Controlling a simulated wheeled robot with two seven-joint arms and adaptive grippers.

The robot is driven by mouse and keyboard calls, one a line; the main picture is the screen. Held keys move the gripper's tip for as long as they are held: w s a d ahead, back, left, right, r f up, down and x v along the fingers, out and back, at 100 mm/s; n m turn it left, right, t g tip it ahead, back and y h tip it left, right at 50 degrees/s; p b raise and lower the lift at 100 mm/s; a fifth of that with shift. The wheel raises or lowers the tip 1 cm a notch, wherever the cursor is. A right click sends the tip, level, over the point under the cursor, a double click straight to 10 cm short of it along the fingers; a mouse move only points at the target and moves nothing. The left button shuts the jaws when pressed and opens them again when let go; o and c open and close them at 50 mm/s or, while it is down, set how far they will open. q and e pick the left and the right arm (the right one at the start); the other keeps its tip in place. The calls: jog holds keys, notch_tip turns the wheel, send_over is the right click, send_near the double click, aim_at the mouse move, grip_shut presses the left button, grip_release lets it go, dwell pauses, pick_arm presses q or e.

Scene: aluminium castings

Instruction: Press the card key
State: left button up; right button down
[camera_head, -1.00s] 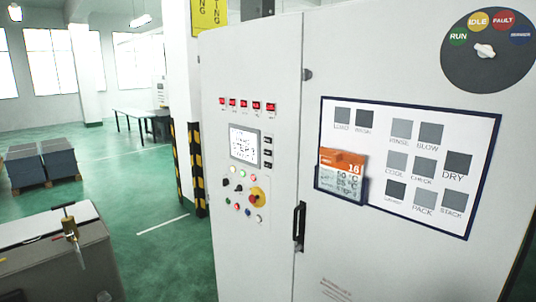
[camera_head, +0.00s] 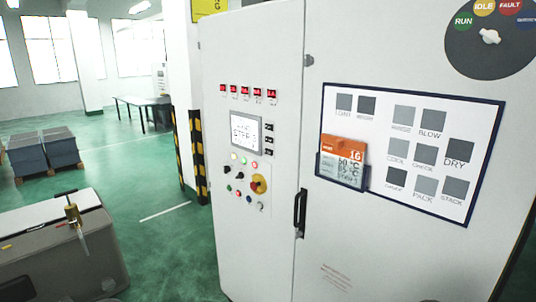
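A white cabinet (camera_head: 262,55) fills the middle and right of the head view. On its right door is a dark-framed panel (camera_head: 447,104) with several grey square keys and words under them. The legible words include BLOW, COOL, CHECK, DRY, PACK and STACK; the upper left ones are blurred. An orange and grey card (camera_head: 344,160) with the number 16 and temperature lines sits in a dark holder at the panel's lower left. No key is clearly marked as the card key. Neither of my grippers is in view.
The cabinet's left door has a small screen (camera_head: 246,132), red displays and several buttons, with a black handle (camera_head: 300,213) beside them. A round status dial (camera_head: 490,38) is at upper right. A grey box-shaped unit (camera_head: 62,262) stands at lower left. Green floor (camera_head: 170,240) is open between them.

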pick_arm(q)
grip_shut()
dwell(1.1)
